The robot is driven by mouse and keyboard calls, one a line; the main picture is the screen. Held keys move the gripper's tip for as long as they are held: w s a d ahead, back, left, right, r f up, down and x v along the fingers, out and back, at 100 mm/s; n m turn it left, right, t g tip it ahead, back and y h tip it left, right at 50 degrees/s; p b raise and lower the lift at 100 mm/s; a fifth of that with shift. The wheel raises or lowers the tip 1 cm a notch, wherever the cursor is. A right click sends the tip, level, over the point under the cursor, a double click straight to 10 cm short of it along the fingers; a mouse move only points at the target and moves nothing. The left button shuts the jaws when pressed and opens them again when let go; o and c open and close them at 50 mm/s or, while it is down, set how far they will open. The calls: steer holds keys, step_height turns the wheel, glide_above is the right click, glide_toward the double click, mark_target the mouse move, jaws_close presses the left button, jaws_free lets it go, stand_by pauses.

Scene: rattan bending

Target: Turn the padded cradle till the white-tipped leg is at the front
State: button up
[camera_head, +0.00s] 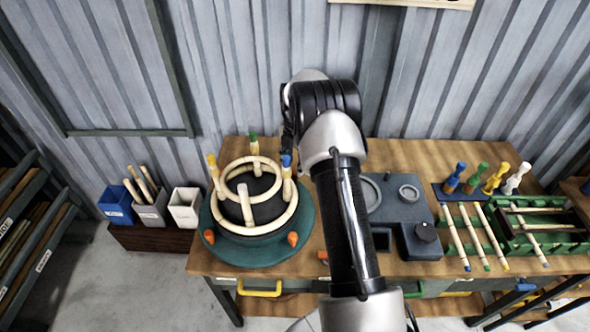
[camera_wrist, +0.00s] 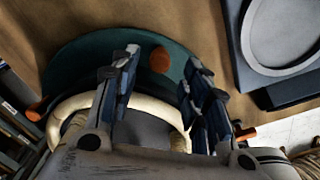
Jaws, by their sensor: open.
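The padded cradle (camera_head: 265,252) is a round green turntable with a dark pad, rattan rings, and orange knobs (camera_head: 293,239) on its rim. Its upright legs include a yellow-tipped one (camera_head: 214,172) at the left, a green-tipped one (camera_head: 254,146) at the back and a blue-tipped one (camera_head: 286,172) at the right. Another leg (camera_head: 246,208) stands near the front; its tip looks pale, but I cannot be sure it is white. In the wrist view my gripper (camera_wrist: 160,75) is open, its fingers apart over the green rim (camera_wrist: 75,75) and an orange knob (camera_wrist: 160,60).
A dark grey fixture (camera_head: 405,220) stands right of my arm. Several coloured pegs (camera_head: 512,180) and a green rack (camera_head: 545,243) with rattan sticks are farther right. White, grey and blue bins (camera_head: 185,207) stand left of the table. Bare wood (camera_head: 420,155) shows at the back.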

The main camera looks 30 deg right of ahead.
step_height(320, 180, up, 8)
stand_by(0.6)
steer(key=s+a+r+m+t, duration=0.1)
steer(key=s+a+r+m, duration=0.5)
steer(key=r, duration=0.4)
steer(key=s+a+r+m+t, duration=0.1)
steer(key=s+a+r+m, duration=0.3)
steer(key=a+r, duration=0.45)
steer(key=s+a+m+t, duration=0.1)
steer(key=s+a+m, duration=0.2)
steer(key=s, duration=0.5)
steer(key=s+a+m, duration=0.4)
steer(key=s+m, duration=0.1)
steer(key=s, duration=0.3)
steer(key=s+a+m+t, duration=0.1)
steer(key=s+a+m, duration=0.2)
steer(key=s, duration=0.6)
steer(key=shift+a+m+t, duration=0.2)
steer(key=shift+m+t, duration=0.1)
steer(key=shift+m, duration=0.2)
steer(key=shift+c, duration=0.4)
